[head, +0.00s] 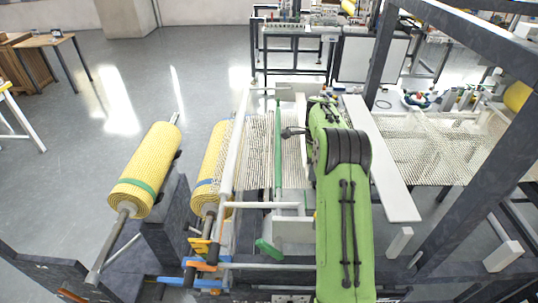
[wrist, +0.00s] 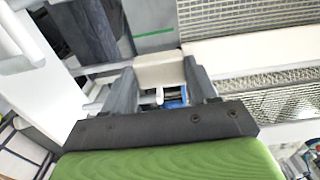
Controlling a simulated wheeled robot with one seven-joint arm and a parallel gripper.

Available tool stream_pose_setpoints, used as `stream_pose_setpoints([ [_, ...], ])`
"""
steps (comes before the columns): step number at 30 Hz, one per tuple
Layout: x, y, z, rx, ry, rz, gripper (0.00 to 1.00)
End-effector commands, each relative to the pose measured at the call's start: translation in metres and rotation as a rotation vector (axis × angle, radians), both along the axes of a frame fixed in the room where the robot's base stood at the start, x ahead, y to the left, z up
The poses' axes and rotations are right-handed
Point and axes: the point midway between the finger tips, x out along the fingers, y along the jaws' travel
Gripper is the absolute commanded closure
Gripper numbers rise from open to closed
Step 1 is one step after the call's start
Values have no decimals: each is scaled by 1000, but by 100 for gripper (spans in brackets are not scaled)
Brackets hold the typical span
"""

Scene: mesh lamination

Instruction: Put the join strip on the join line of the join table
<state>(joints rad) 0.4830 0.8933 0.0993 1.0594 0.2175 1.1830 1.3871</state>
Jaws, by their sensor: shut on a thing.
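In the wrist view my gripper (wrist: 160,88) has its two dark grey fingers closed on a cream block (wrist: 159,67), which looks like the join strip or its grip part. How far the strip extends from the block is not clear. Beyond the fingers is a pale surface with a short green line (wrist: 154,33), possibly the join line. In the head view a long white board (head: 382,160), possibly the join table, lies right of my green arm. My arm hides the gripper and the held piece there.
Yellow mesh rolls (head: 148,168) stand at the left. Pale mesh (head: 262,150) runs through the white frame, and more mesh (head: 440,145) lies at the right. A dark frame post (head: 465,160) stands close on the right.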

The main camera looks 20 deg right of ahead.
Motion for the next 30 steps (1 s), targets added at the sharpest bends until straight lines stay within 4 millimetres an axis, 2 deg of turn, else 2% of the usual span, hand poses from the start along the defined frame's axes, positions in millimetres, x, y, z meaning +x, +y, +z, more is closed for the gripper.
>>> stream_pose_setpoints([
  [4,-1,0,-19,4,0,-14,74],
  [9,-1,1,-56,5,0,-13,74],
  [14,-1,1,-77,5,-1,-12,74],
  [18,-1,1,-102,4,-1,-12,74],
  [29,0,0,-111,2,-5,-12,74],
  [30,0,1,-111,3,-4,-12,38],
])
